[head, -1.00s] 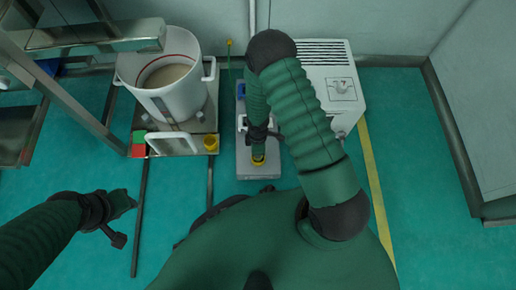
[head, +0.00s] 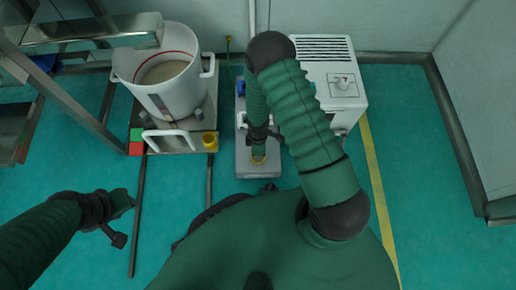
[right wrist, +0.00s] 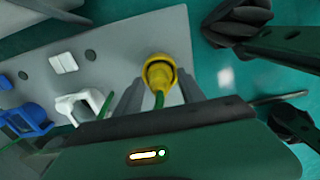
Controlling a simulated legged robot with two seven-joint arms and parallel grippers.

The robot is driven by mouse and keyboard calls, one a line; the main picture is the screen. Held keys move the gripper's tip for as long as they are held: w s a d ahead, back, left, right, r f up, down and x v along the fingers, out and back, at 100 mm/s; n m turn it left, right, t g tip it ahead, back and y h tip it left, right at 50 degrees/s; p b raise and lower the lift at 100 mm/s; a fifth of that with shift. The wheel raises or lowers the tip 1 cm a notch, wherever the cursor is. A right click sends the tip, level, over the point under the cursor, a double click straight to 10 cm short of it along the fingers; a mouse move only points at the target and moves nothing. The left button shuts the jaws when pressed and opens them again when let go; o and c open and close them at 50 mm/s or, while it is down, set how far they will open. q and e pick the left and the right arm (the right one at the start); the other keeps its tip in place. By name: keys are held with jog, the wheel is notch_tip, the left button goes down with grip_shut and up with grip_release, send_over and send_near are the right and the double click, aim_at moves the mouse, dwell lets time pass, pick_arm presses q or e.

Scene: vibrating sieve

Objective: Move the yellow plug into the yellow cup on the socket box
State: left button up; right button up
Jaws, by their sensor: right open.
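The grey socket box (head: 243,165) lies on the floor in the head view. The yellow plug (right wrist: 160,75), with a green cable running from it, is at the near end of the box in the right wrist view. It appears seated in the yellow cup (head: 258,160), but the overlap hides how deep. My right gripper (right wrist: 158,84) is open, with one finger on each side of the plug. My left gripper (head: 124,204) hangs over the floor at the left, empty as far as I see; its jaw opening is unclear.
The box also carries a white cup (right wrist: 82,106) and a blue cup (right wrist: 28,120). A white cabinet (head: 325,75) stands to the right.

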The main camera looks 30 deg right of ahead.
notch_tip(320, 180, up, 26)
jog(key=w+m+t+h+p, duration=0.1)
jog(key=m+p, duration=0.4)
jog(key=p, duration=0.3)
pick_arm(q)
jog(key=w+v, duration=0.2)
jog(key=v, duration=0.6)
jog(key=shift+r, duration=0.4)
pick_arm(e)
jog(key=s+a+r+m, duration=0.2)
jog(key=r+m, duration=0.1)
jog(key=r, duration=0.2)
jog(key=s+a+r+m+t+y, duration=0.1)
jog(key=s+a+r+m, duration=0.1)
jog(key=r, duration=0.4)
jog(key=shift+s+a+r+m+t, duration=0.2)
jog(key=shift+s+r+m+t, duration=0.1)
jog(key=shift+s+m, duration=0.5)
